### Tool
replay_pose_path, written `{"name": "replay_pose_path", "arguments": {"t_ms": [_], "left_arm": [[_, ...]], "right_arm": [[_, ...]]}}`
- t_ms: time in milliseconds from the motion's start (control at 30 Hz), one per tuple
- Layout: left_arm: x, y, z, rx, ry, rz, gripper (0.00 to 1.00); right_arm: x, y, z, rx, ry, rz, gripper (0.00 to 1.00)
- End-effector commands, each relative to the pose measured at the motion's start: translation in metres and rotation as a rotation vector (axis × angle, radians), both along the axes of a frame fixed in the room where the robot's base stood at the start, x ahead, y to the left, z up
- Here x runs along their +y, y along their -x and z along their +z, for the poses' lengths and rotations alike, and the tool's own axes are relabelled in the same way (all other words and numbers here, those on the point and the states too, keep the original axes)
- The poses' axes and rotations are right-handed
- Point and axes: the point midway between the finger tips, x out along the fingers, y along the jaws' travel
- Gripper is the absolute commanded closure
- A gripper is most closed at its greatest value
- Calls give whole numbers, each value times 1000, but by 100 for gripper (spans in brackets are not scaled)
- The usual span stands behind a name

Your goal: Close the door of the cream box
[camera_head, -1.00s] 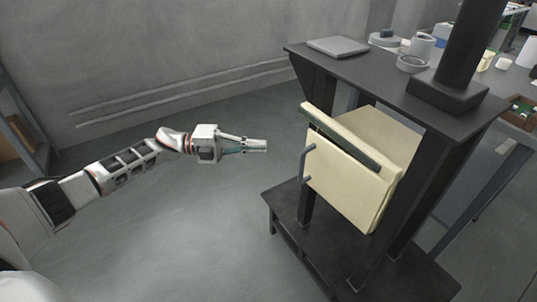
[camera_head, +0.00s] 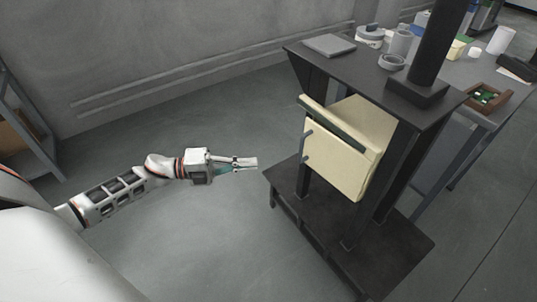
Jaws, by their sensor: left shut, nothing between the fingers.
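The cream box (camera_head: 368,118) hangs under the dark top of a stand, right of centre. Its cream door (camera_head: 335,165) faces front left, with a dark grey handle (camera_head: 306,146) near its left edge. A dark strip runs along the front above the door panel. My left gripper (camera_head: 252,162) is shut and empty, pointing right toward the handle. It is left of the door, apart from it and not touching. My right gripper is not in view.
The dark stand (camera_head: 300,48) has a broad lower shelf (camera_head: 405,250) and a thick black column (camera_head: 436,50) on top. A grey plate (camera_head: 329,45) and grey rings lie on top. A bench with a brown tray (camera_head: 487,96) stands behind right.

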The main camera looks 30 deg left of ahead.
Motion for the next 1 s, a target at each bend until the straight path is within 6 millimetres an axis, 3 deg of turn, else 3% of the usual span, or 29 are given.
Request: {"name": "replay_pose_path", "arguments": {"t_ms": [500,700,1000], "left_arm": [[-77,-58,0,-2,4,-2,100],[-78,-83,-4,3,2,-1,100],[-80,-95,-2,2,3,-2,100]], "right_arm": [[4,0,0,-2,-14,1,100],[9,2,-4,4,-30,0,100],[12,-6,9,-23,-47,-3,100]]}}
